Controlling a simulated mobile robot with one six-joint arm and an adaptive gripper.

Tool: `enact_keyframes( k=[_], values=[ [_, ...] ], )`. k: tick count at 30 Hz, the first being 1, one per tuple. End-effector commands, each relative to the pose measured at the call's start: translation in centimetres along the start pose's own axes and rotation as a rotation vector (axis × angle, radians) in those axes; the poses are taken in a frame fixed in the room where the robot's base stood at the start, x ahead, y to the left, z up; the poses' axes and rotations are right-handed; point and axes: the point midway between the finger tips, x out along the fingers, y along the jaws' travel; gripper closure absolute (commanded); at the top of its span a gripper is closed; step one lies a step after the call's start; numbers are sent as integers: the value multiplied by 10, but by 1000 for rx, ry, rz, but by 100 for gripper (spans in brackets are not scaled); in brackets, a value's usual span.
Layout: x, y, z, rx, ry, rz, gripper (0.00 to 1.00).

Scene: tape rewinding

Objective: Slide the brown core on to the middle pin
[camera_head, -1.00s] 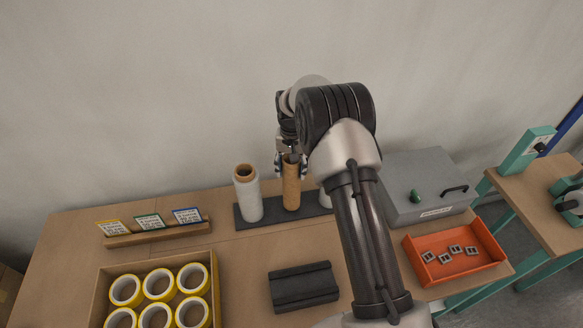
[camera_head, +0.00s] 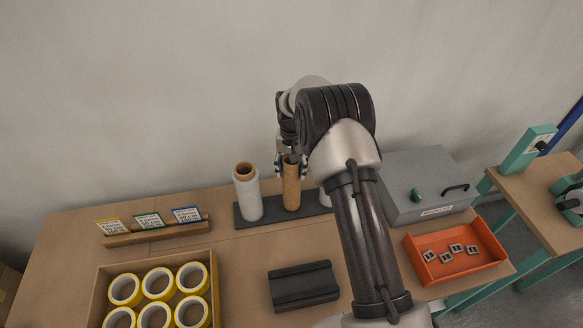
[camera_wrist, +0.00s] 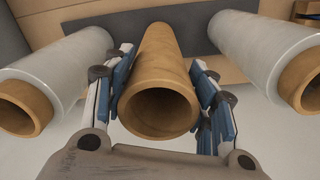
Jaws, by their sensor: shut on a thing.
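The brown core (camera_head: 291,190) is an upright cardboard tube at the middle of the dark pin base (camera_head: 325,207), between two wrapped rolls. Its lower end appears to meet the base. My gripper (camera_head: 291,170) is shut on the upper part of the core. In the wrist view, the blue pads of my gripper (camera_wrist: 164,90) lie on either side of the core (camera_wrist: 162,75), whose open end faces the camera. The middle pin is not visible; the core hides that spot.
A white-wrapped roll (camera_head: 247,194) stands close on the left. Another roll (camera_wrist: 275,55) stands on the right, mostly behind my arm in the head view. A grey box (camera_head: 410,185), an orange tray (camera_head: 485,262), a black block (camera_head: 303,286) and a carton of yellow tape rolls (camera_head: 104,290) surround the base.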

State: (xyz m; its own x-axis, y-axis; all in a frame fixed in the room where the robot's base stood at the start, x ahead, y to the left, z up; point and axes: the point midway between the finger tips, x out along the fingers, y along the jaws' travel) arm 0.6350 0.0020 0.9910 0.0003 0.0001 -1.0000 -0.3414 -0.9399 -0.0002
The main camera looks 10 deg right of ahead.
Motion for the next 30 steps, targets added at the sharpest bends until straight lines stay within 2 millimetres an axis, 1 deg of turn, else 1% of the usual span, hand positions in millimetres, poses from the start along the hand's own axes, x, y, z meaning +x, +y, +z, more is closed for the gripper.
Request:
enact_keyframes(
  k=[5,6,16,23,30],
  values=[
    [4,0,0,0,1,0,87],
    [4,0,0,0,1,0,47],
    [3,0,0,0,1,0,25],
    [4,0,0,0,0,0,25],
    [4,0,0,0,0,0,10]
  ],
)
